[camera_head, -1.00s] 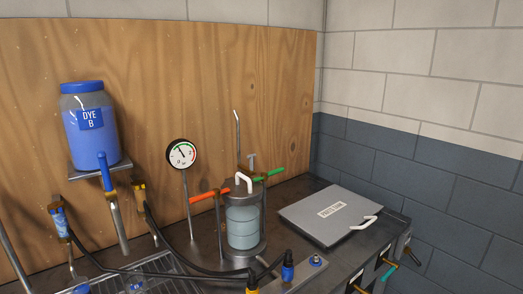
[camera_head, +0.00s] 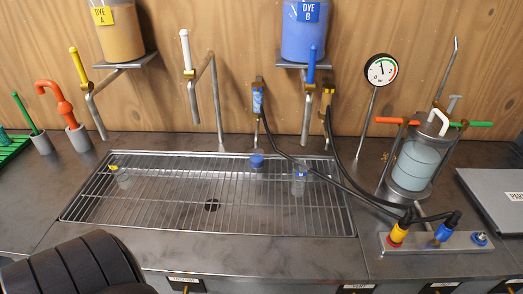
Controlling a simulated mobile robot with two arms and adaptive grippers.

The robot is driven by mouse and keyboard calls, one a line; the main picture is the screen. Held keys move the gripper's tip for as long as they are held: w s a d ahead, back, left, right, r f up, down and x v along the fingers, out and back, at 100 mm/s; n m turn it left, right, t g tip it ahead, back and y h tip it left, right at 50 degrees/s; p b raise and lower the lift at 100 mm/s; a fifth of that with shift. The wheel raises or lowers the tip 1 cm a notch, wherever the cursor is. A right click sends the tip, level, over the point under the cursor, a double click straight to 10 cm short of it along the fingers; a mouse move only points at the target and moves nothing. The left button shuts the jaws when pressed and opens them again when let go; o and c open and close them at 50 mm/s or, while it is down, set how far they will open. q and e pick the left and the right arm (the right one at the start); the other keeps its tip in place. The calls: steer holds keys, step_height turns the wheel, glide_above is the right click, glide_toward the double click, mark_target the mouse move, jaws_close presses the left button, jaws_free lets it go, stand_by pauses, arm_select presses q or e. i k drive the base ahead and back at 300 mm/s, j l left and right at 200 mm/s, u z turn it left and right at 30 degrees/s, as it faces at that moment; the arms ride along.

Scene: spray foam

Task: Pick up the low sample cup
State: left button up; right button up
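Two small clear cups stand on the wire grate of the sink tray (camera_head: 207,236). The left cup (camera_head: 122,178) has a yellow mark at its rim. The right cup (camera_head: 299,184) has a blue mark. A small blue-topped item (camera_head: 257,161) sits at the grate's back edge between them. I cannot tell which one is the low sample cup. Neither gripper can be made out. A dark ribbed shape at the lower left seems to be part of my own body.
Dye A jar (camera_head: 122,33) and dye B jar (camera_head: 304,34) sit on shelves above the tray. A pressure gauge (camera_head: 380,70), a clear cylinder vessel (camera_head: 413,165) and black hoses crowd the right. A connector block (camera_head: 462,242) stands at the front right.

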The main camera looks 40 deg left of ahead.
mark_target(256, 159)
steer(key=j+u, duration=0.15)
steer(key=u, duration=1.1)
steer(key=k+u, duration=0.5)
steer(key=i+l, duration=0.05)
steer(key=i, duration=0.05)
